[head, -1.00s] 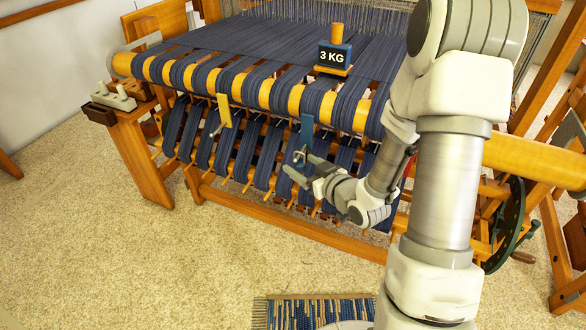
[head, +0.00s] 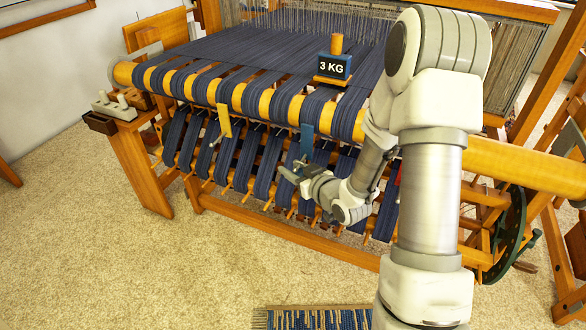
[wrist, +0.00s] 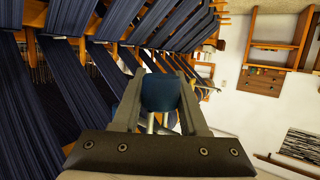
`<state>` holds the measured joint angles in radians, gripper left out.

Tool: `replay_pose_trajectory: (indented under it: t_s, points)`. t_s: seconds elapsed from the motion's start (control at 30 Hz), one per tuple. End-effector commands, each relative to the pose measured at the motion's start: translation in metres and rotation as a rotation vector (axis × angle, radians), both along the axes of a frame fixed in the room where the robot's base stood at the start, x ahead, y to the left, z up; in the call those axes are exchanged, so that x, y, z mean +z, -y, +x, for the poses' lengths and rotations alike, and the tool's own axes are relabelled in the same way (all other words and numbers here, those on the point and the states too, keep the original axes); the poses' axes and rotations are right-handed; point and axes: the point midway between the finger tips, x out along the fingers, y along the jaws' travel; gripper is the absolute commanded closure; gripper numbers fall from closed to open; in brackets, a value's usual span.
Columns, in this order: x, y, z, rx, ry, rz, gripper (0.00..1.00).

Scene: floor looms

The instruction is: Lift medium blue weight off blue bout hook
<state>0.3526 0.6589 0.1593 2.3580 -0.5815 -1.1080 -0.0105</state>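A dark blue weight (head: 333,66) marked 3 KG, with a wooden knob and base, stands on the warp at the loom's front beam. The blue bout hook (head: 306,140) hangs below that beam, its metal end pointing down. No weight can be made out on it in the head view. My gripper (head: 291,172) is just below the blue hook, its fingers apart. In the wrist view, a blue rounded piece (wrist: 160,92) with thin metal rods below it shows between the fingers. I cannot tell whether it is the hook, or whether the fingers touch it.
A yellow hook (head: 224,121) hangs to the left on the same beam. Dark blue warp bands (head: 237,160) hang behind the gripper. A grey pegged block (head: 114,105) sits at the loom's left corner. A blue rug (head: 315,319) lies in front; the carpet at left is clear.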

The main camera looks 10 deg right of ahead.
Motion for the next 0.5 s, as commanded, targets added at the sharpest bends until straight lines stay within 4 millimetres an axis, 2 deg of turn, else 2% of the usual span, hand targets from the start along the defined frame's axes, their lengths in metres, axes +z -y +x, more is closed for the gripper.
replay_pose_trajectory:
  t_s: [0.03,0.2,0.5]
  points:
    - [0.0,0.0,-0.0001,0.0,0.0,0.0,0.68]
    - [0.0,0.0,-0.0001,0.0,0.0,0.0,0.99]
    - [0.0008,0.0001,0.0001,0.0,0.001,-0.001,1.0]
